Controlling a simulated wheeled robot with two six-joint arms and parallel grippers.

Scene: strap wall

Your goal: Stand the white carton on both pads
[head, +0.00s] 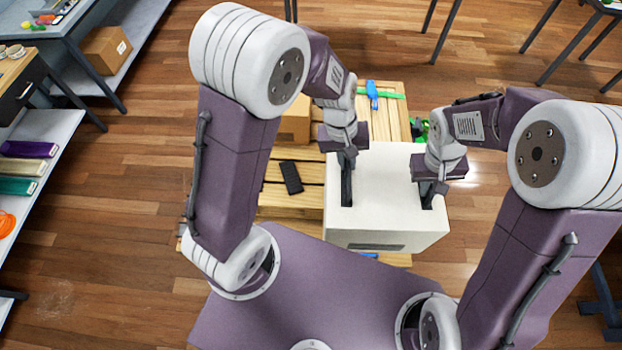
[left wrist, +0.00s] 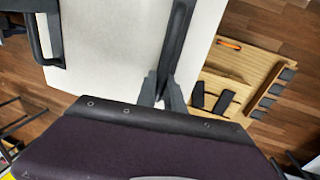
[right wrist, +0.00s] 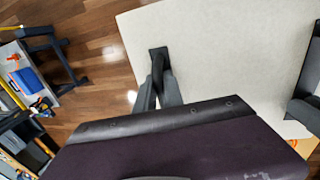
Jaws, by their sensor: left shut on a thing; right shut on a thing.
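The white carton (head: 385,165) is in front of me over the right part of a slatted wooden pallet (head: 275,211). Its underside is hidden, so I cannot tell whether it rests or hangs. My left gripper (head: 346,180) is shut on the carton at a long black strip on its top; my right gripper (head: 430,195) is shut on it near the right edge. The carton top also fills much of the left wrist view (left wrist: 110,60) and right wrist view (right wrist: 230,55). One dark pad-like block (head: 291,177) lies left of the carton; the left wrist view shows dark blocks (left wrist: 197,95) beside it.
A brown box (head: 295,122) stands on the pallet behind and left of the carton. A blue piece (head: 372,92) and a green strap (head: 393,96) lie at the pallet's far end. Shelves (head: 45,135) line the left; wooden floor is open between.

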